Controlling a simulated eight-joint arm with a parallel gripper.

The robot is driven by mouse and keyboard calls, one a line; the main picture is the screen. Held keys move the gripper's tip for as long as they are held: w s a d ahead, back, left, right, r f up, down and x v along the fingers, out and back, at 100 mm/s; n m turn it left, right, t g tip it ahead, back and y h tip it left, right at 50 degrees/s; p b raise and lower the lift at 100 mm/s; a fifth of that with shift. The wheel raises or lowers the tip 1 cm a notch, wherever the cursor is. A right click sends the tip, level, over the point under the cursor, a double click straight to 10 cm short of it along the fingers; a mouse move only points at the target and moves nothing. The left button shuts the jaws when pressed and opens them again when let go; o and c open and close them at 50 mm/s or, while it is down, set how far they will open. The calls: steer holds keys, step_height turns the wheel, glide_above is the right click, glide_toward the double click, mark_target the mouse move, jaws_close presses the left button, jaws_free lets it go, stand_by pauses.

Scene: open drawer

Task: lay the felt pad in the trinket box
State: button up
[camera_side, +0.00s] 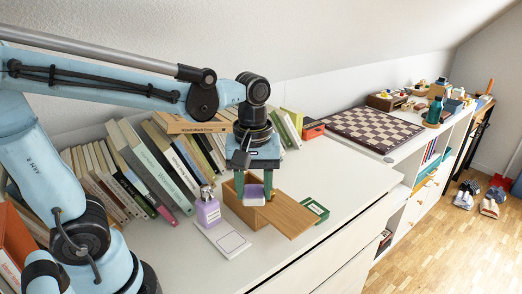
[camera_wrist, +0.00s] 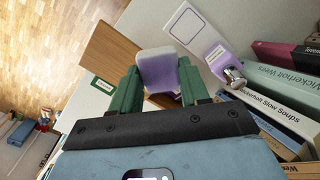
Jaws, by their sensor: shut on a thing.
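My gripper (camera_side: 254,194) points down at the wooden trinket box (camera_side: 240,210). Its two green fingers are shut on the felt pad (camera_side: 254,189), a lavender block with a paler face. The pad is at the box opening; whether it touches the box floor is hidden. In the wrist view the felt pad (camera_wrist: 158,72) sits between the fingertips of my gripper (camera_wrist: 158,80), its pale edge sticking out beyond them. A flat wooden panel (camera_side: 287,216), apparently the box's lid, extends to the right of the box. It also shows in the wrist view (camera_wrist: 108,50).
A lavender bottle (camera_side: 208,211) stands left of the box, by a white card (camera_side: 229,241). A green-edged card (camera_side: 315,209) lies right of the panel. Books (camera_side: 155,165) line the wall behind. A chessboard (camera_side: 373,130) lies farther back; the counter's front is mostly clear.

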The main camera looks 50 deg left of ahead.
mark_target(248, 174)
steer(key=w+a+f+n, duration=0.1)
steer(key=w+a+n, duration=0.6)
steer(key=a, duration=0.4)
steer(key=shift+n, duration=0.5)
steer(key=shift+s+f, duration=0.25)
steer(key=shift+f, duration=1.05)
steer(key=shift+s+f, duration=0.25)
steer(key=shift+f, duration=1)
steer(key=o, duration=1.1)
steer(key=shift+r, duration=0.1)
steer(key=shift+r, duration=2.45)
steer(key=shift+d, duration=0.1)
